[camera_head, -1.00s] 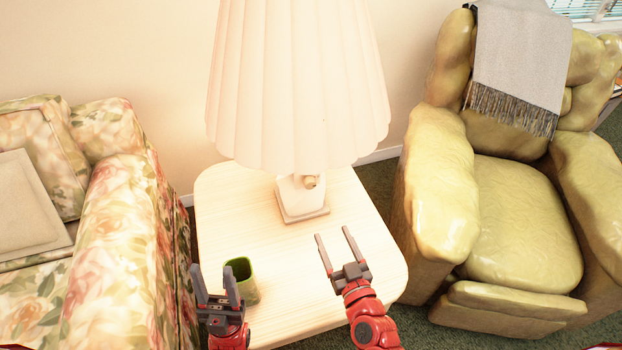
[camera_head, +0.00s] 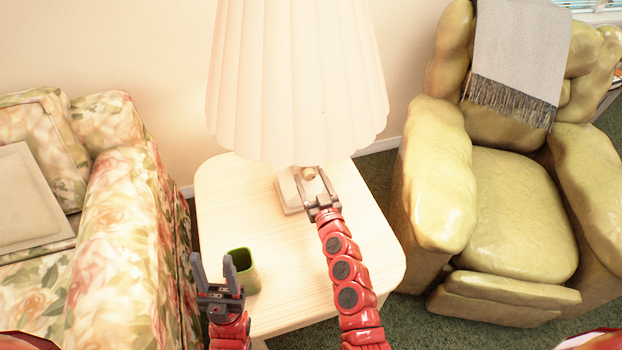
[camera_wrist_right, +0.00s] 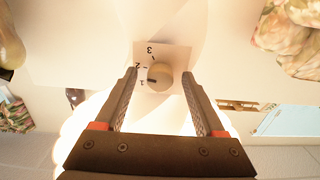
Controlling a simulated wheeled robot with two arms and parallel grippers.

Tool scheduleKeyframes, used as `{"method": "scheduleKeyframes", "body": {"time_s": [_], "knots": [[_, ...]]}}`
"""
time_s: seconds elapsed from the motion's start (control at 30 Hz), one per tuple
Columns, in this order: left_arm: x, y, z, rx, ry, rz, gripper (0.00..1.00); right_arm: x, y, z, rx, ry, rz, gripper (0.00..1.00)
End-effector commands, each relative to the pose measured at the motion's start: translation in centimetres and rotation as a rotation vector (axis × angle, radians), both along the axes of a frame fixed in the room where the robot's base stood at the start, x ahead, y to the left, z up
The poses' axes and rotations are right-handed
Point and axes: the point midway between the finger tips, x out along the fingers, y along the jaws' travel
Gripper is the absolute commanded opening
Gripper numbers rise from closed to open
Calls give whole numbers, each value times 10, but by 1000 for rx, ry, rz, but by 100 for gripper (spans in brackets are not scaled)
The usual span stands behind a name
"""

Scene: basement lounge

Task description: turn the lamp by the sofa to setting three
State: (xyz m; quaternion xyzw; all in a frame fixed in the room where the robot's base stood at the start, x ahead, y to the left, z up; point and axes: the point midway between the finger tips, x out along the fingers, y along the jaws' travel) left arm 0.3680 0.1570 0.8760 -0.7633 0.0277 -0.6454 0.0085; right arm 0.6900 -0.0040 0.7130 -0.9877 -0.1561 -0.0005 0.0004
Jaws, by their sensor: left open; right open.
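The lamp, with a lit pleated cream shade (camera_head: 297,80) and a pale square base (camera_head: 289,192), stands on the side table beside the sofa. Its round tan knob (camera_wrist_right: 162,77) sits on a plate (camera_wrist_right: 178,52) marked 1, 2 and 3; the knob's dark mark points at 1. The knob (camera_head: 309,173) also shows under the shade in the head view. My right gripper (camera_head: 314,182) is open at the lamp, with its fingers on either side of the knob; contact cannot be told. My left gripper (camera_head: 212,268) is open and empty at the table's front left.
A green cup (camera_head: 246,277) stands on the wooden side table (camera_head: 225,195), close beside my left gripper. The floral sofa (camera_head: 118,240) borders the table on the left and a green armchair (camera_head: 510,200) on the right. The tabletop's middle is clear.

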Motion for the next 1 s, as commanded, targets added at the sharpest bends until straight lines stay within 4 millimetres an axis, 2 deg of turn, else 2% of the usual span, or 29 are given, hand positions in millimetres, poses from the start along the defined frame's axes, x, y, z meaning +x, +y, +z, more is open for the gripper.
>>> {"method": "scheduleKeyframes", "body": {"time_s": [0.33, 0.7, 0.73, 1.0], "knots": [[0, 0, 0, 0, 0, 0, 50, 3, 1, -1, -2, 2, 0, 70], [0, 0, 0, 0, 0, 0, 50, 3, 1, 0, -1, 1, 0, 3], [0, 0, 0, 0, 0, 0, 50, 3, 1, 0, -1, 1, 0, 0], [0, 0, -1, 0, 0, 0, 50, 3, 1, -1, 12, 5, 0, 0]]}}
